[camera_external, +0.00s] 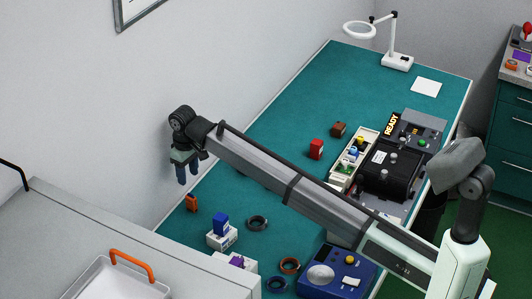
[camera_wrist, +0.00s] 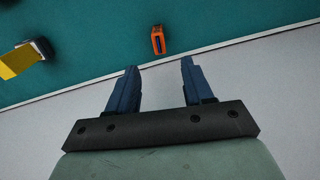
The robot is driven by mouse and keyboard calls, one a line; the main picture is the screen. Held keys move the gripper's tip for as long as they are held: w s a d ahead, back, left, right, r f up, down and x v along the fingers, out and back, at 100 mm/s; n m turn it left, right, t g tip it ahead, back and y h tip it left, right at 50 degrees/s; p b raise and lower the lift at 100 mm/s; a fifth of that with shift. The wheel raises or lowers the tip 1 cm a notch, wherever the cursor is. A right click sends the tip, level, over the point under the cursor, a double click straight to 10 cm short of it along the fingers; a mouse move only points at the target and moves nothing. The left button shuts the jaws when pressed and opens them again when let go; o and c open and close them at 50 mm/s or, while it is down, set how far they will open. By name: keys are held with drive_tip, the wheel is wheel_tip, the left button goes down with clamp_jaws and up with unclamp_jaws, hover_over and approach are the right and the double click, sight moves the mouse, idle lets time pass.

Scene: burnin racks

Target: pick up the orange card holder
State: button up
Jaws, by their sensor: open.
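The orange card holder (camera_external: 192,203) stands on the green table near its wall-side edge in the external view. My gripper (camera_external: 188,176) points down above and close to the card holder. In the wrist view its two blue fingers (camera_wrist: 159,66) are apart with nothing between them. The card holder is apart from the fingers.
A blue block on a white box (camera_external: 222,238) stands right of the card holder. A dark ring (camera_external: 257,223) lies farther right. A yellow piece with a dark block (camera_wrist: 22,58) shows at left in the wrist view. The wall (camera_external: 80,100) is close behind my gripper.

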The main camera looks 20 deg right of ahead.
sight(191, 196)
wheel_tip(191, 196, down, 12)
drive_tip(key=shift+d+f, duration=0.1)
clamp_jaws()
idle(1.0)
